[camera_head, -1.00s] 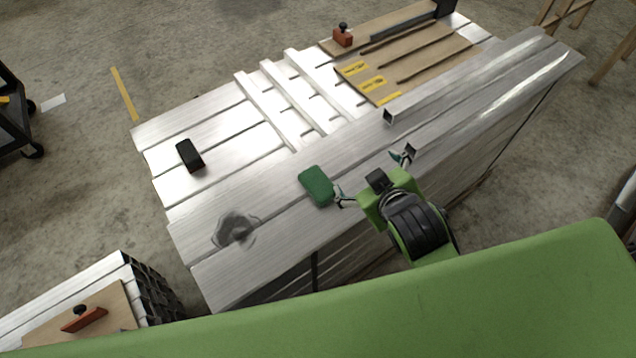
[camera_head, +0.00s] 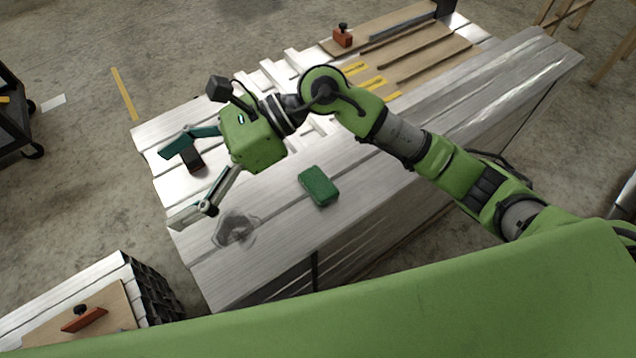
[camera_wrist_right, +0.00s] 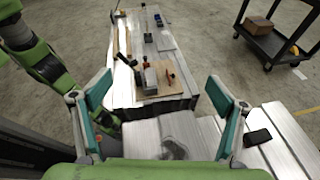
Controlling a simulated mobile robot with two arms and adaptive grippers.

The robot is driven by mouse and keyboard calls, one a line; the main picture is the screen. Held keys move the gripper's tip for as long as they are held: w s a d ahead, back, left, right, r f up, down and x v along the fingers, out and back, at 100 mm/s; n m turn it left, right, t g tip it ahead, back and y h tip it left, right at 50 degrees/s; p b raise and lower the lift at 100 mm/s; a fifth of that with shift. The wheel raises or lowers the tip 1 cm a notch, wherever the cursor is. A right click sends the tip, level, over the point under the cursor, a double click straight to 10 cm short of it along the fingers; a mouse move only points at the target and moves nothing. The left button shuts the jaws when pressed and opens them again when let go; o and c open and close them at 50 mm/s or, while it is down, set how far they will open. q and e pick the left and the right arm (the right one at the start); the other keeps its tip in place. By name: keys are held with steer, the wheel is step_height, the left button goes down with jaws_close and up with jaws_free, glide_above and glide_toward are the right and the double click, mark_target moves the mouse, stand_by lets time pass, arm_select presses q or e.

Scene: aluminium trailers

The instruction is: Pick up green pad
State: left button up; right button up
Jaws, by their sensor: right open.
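The green pad (camera_head: 319,186) lies flat on the aluminium trailer bed (camera_head: 275,255), near its front edge, in the head view. My right gripper (camera_head: 176,186) is open, with its fingers spread wide to the left of the pad and apart from it. Nothing is between its fingers. In the right wrist view the open fingers (camera_wrist_right: 165,115) frame the trailer surface and a grey smudge; I cannot make out the green pad there. My left gripper is not seen in the head view.
A black block (camera_head: 192,160) lies on the trailer by one right finger. A grey smudge (camera_head: 236,229) marks the bed left of the pad. Boards with yellow pieces (camera_head: 374,84) and an orange-handled tool (camera_head: 342,36) are at the back. A second bench (camera_wrist_right: 150,50) stands beyond.

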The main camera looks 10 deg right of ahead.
steer(key=w+d+f+n+t+h, duration=0.1)
steer(key=w+d+f+n+h, duration=0.2)
steer(key=w+d+f+h, duration=0.35)
steer(key=t+h, duration=0.2)
steer(key=h, duration=0.5)
glide_above(318, 182)
step_height(318, 182, down, 4)
steer(key=f, duration=0.2)
steer(key=f+p, duration=0.1)
steer(key=f, duration=0.4)
steer(key=shift+w+d+f, duration=0.1)
steer(key=shift+w+f, duration=0.05)
steer(key=shift+w, duration=0.25)
steer(key=f, duration=0.1)
steer(key=f+p, duration=0.1)
steer(key=f, duration=0.1)
steer(key=f+p, duration=0.1)
steer(key=f, duration=0.1)
steer(key=shift+s+f, duration=0.1)
steer(key=shift+s, duration=0.3)
steer(key=shift+f, duration=0.4)
steer(key=c, duration=1.2)
